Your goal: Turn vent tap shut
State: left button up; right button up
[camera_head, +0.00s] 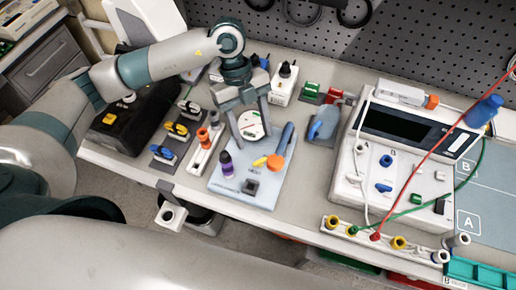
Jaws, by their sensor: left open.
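A pale blue board (240,194) lies near the front edge of the bench. It carries a round white gauge (251,124), a dark purple-topped post (226,163), an orange knob (276,162) with a small yellow lever (260,161) on its left, a black square block (249,187) and a blue-grey handle (287,138). Small lettering by the yellow lever seems to mark the vent tap. My left gripper (250,122) points down over the gauge, open, its fingers at either side of it. It looks apart from the orange knob and lever. My right gripper is out of view.
Left of the board stand yellow and blue clamps (177,130) and a white strip with orange-topped parts (205,142). A white pump unit (400,165) with red and green leads stands right. A black case (130,118) lies left.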

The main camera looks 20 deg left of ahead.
aim_at(260, 160)
pick_arm(q)
jog(key=p+x, duration=0.2)
jog(key=x, duration=0.4)
jog(key=shift+s+f, duration=0.1)
jog(key=shift+f, duration=0.1)
jog(key=shift+s+d+f, duration=0.15)
jog(key=shift+d+f, duration=0.1)
jog(key=shift+f, duration=0.35)
jog(key=c, duration=1.1)
